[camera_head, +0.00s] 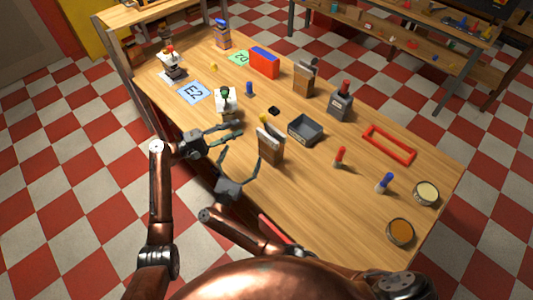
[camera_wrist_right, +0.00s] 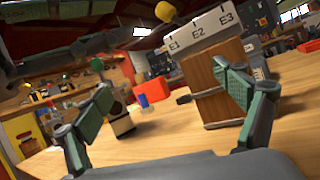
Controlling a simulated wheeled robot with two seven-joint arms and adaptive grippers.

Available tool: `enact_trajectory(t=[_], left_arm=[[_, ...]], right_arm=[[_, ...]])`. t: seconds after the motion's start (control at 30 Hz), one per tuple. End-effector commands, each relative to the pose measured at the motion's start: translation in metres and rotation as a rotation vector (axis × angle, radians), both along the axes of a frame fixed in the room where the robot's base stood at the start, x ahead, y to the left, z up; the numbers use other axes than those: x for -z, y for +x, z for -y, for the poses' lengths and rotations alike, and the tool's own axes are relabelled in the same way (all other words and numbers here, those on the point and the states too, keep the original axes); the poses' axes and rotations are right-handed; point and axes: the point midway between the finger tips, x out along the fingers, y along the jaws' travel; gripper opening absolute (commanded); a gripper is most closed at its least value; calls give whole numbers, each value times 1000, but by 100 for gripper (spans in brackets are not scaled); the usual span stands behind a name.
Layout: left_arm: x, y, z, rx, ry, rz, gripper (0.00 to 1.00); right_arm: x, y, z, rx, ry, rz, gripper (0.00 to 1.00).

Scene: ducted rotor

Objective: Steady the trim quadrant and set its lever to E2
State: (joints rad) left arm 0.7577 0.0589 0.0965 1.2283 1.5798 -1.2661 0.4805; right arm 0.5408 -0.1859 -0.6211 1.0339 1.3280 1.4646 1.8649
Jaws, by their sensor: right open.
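The trim quadrant (camera_head: 270,148) is a brown wooden block with a pale scale plate and a yellow lever knob (camera_head: 263,118). In the right wrist view its plate (camera_wrist_right: 205,32) reads E1, E2, E3, and the yellow knob (camera_wrist_right: 166,12) shows beside the E1 end. My right gripper (camera_head: 239,163) is open on the near left side of the block, with its fingers apart; in the wrist view one finger overlaps the block's right part. Whether it touches is unclear. My left gripper (camera_head: 241,132) is open and empty, left of the block.
A white-bodied lever unit with a green knob (camera_head: 226,92) stands behind the left gripper. A blue card marked E2 (camera_head: 194,92) lies farther left. A grey tray (camera_head: 305,131) and a small black piece (camera_head: 274,110) lie beyond the quadrant. The table right of it has clear room.

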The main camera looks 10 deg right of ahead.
Motion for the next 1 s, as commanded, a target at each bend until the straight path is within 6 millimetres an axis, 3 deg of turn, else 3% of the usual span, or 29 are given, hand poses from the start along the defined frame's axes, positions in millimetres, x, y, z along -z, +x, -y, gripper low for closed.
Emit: enact_trajectory(t=[0.23,0.5,0.77,1.0], left_arm=[[0,0,0,0,0,0,29],[0,0,0,0,0,0,29],[0,0,0,0,0,0,29],[0,0,0,0,0,0,29]], right_arm=[[29,5,38,225,290,-198,90],[43,15,86,377,215,-331,90],[48,20,108,421,172,-380,90],[46,37,137,420,169,-377,90]])
